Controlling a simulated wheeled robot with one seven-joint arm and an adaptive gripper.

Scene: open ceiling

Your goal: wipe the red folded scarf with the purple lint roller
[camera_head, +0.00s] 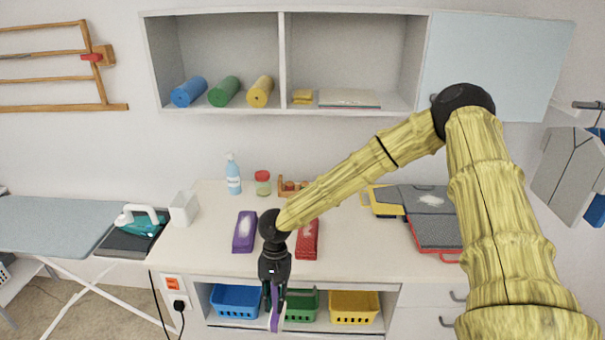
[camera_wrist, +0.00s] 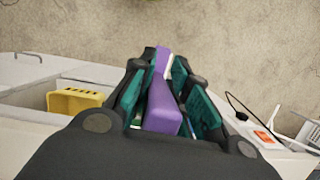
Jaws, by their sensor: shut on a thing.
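The red folded scarf (camera_head: 307,241) lies on the white counter, right of the middle, with a pale patch near its upper end. My arm passes above its upper left side. My gripper (camera_head: 275,297) hangs in front of the counter's front edge, lower left of the scarf and apart from it. It is shut on the purple lint roller (camera_head: 275,318), which points downward in front of the baskets. In the wrist view my gripper (camera_wrist: 166,100) has its teal-padded fingers on both sides of the purple lint roller (camera_wrist: 162,108). The scarf is not visible there.
A purple folded cloth (camera_head: 244,232) lies left of the scarf on the counter (camera_head: 200,258). A blue bottle (camera_head: 233,177) and a jar (camera_head: 263,184) stand behind. Dark flat items (camera_head: 428,210) lie right. Baskets (camera_head: 354,308) sit below. An iron (camera_head: 142,220) is at left.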

